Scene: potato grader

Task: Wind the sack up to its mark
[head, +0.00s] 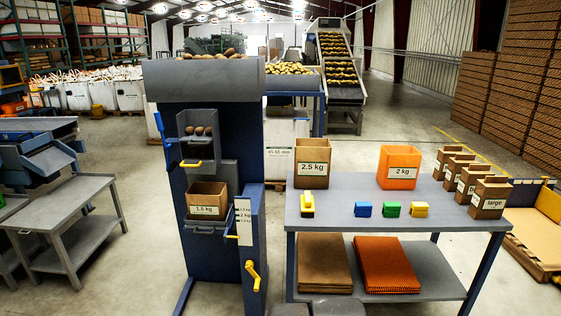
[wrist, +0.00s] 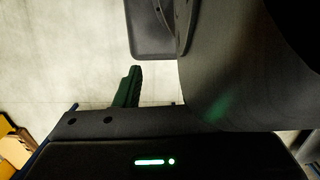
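A brown open-topped sack (head: 207,198) labelled 1.5 kg sits upright on a shelf on the front of the blue grader stand, in the head view. A white scale plate (head: 243,215) with several marks, one reading 2 kg, is to its right. A small yellow pointer (head: 231,236) is beside the plate's lower part. A yellow crank handle (head: 253,275) is low on the stand's right side. In the wrist view, one dark green finger of my gripper (wrist: 130,82) shows over pale floor, touching nothing visible. My gripper's opening is hidden, and the head view does not show it.
A grey table (head: 400,187) at the right holds sacks labelled 2.5 kg (head: 312,160) and 2 kg (head: 399,165), small coloured blocks and several smaller boxes. Potatoes sit in a tray (head: 202,134) above the sack. A grey bench (head: 72,215) stands left, with floor between.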

